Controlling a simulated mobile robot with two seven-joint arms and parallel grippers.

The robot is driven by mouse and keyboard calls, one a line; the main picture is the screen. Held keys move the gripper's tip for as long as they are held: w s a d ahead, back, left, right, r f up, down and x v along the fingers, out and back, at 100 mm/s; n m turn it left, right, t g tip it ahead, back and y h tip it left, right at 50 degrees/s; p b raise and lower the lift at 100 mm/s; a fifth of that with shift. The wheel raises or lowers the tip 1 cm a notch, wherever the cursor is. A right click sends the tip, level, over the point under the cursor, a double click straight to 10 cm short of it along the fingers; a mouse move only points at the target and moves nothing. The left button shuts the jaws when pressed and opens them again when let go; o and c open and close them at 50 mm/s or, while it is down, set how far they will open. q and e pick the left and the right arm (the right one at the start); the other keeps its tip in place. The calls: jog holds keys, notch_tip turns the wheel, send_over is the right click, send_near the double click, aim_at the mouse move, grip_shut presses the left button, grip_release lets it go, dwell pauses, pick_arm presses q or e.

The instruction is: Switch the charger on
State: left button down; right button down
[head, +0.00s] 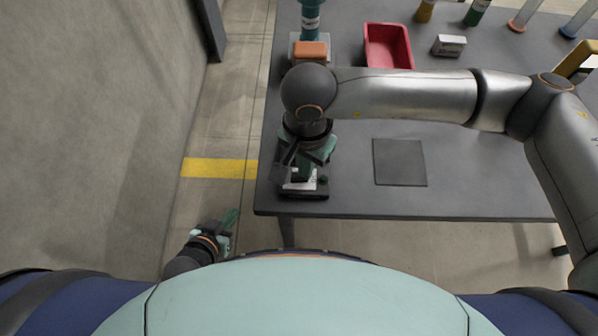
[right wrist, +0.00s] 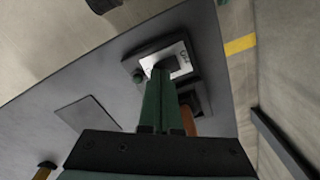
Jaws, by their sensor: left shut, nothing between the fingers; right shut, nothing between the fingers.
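The charger (head: 319,190) is a dark box with a pale plate at the table's near left corner. In the right wrist view the charger (right wrist: 133,63) shows a silver plate with a dark square and small markings, plus a round green knob at its side. My right gripper (head: 304,175) is shut and empty over the charger, pointing down. In the right wrist view its fingertips (right wrist: 160,72) lie at the dark square; I cannot tell if they touch. The gripper hides part of the charger. My left gripper (head: 232,217) is shut and empty, off the table's left edge.
A flat dark grey mat (head: 399,163) lies right of the charger. A red bin (head: 388,46), an orange block (head: 311,50) and a small white-and-grey box (head: 449,45) stand farther back.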

jog(key=shift+f+b, duration=0.4)
jog(key=shift+r, duration=0.1)
jog(key=shift+r+p, duration=1.25)
jog(key=shift+r, duration=2.2)
